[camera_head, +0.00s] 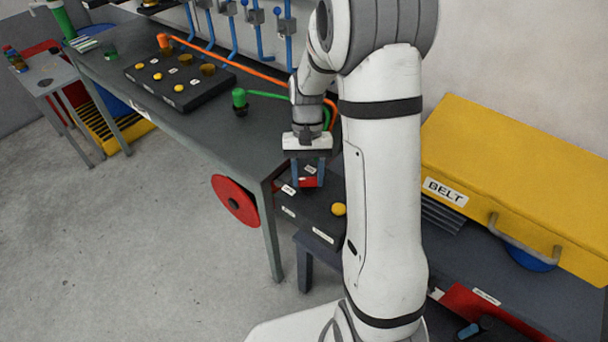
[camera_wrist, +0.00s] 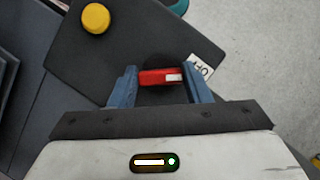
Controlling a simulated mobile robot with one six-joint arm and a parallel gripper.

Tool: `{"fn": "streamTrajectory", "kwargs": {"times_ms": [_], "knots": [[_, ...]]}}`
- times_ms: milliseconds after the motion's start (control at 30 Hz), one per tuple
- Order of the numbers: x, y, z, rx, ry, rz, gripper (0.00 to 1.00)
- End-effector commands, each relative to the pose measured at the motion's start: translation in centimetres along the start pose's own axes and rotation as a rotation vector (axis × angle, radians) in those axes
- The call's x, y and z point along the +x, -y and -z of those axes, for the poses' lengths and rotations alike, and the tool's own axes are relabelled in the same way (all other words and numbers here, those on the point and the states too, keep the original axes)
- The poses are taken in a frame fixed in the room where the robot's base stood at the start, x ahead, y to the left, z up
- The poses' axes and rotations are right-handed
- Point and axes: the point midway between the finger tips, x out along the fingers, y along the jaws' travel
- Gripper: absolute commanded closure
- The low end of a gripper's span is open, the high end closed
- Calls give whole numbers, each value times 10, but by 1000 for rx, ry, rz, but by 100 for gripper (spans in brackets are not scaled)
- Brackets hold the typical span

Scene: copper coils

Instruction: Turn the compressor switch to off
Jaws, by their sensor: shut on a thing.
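The red switch handle (camera_wrist: 152,78) sits on a dark control box (camera_wrist: 100,60), with a white mark at its right end in the wrist view. A white label reading OFF (camera_wrist: 205,66) lies just beyond that end, partly covered by my right finger. My gripper (camera_wrist: 162,75) is shut on the handle, with one blue finger at each end. In the head view my gripper (camera_head: 308,178) points down onto the red handle (camera_head: 308,182) on the box (camera_head: 305,212). The handle's base is partly hidden by the fingers.
A yellow button (camera_head: 339,209) is on the same box. A red disc (camera_head: 235,201) hangs at the bench's (camera_head: 205,135) near edge. A yellow BELT case (camera_head: 520,180) stands at the right. A button panel (camera_head: 180,78) and a green-capped part (camera_head: 239,98) are farther along the bench.

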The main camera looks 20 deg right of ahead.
Motion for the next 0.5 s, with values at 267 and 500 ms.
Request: {"fn": "streamTrajectory", "kwargs": {"times_ms": [267, 500], "knots": [[-1, 0, 1, -17, -5, -8, 79], [-2, 0, 1, -17, -5, -7, 56]]}}
